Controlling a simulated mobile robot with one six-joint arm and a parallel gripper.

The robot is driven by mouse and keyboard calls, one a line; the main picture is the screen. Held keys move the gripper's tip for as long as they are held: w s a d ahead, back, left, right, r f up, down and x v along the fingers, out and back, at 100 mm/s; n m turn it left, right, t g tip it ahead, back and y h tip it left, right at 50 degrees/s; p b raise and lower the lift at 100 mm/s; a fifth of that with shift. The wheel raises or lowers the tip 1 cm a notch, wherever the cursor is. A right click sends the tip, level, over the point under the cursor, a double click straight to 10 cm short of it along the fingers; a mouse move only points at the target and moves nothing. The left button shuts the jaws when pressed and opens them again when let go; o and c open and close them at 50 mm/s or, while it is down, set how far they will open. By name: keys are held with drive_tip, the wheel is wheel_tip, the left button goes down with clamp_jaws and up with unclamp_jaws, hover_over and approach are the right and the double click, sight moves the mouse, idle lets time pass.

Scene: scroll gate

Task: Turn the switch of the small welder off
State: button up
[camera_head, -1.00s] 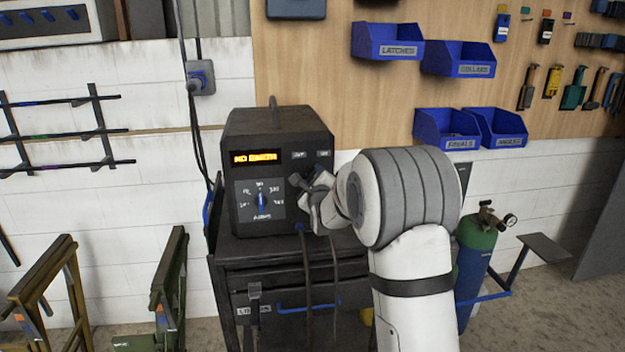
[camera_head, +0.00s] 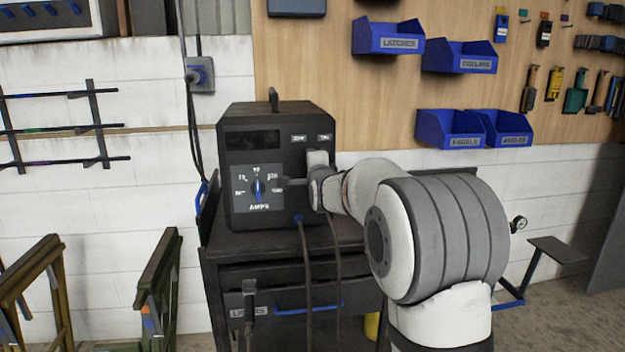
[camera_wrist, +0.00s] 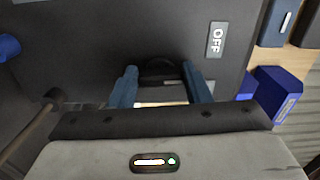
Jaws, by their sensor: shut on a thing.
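The small welder (camera_head: 277,110) is a dark grey box with a top handle on a black cart. Its display (camera_head: 253,141) is dark. Its amps dial (camera_head: 258,187) has a blue pointer. Two small labels sit above my gripper (camera_head: 316,182), which is against the right part of the front panel and hides the switch in the head view. In the wrist view, the fingers of my gripper (camera_wrist: 164,88) are on both sides of the dark switch knob (camera_wrist: 160,69) and shut on it. The OFF label (camera_wrist: 216,40) shows beside it.
Cables (camera_head: 304,270) hang from the welder front over the cart (camera_head: 225,257). Blue bins (camera_head: 388,40) hang on the wooden wall board at right. Green and brown stands (camera_head: 160,285) are at lower left. A grey wall outlet (camera_head: 200,75) is at upper left.

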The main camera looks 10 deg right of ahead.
drive_tip(key=shift+f+n+b, duration=0.15)
drive_tip(key=shift+n+b, duration=1.25)
drive_tip(key=shift+n, duration=0.4)
drive_tip(key=shift+f+n+b, duration=0.1)
drive_tip(key=shift+n+b, duration=1.3)
drive_tip(key=shift+n, duration=0.4)
drive_tip(key=o, duration=1)
drive_tip(key=shift+s, duration=0.1)
drive_tip(key=s, duration=0.7)
drive_tip(key=shift+s+b, duration=0.3)
drive_tip(key=shift+s, duration=0.05)
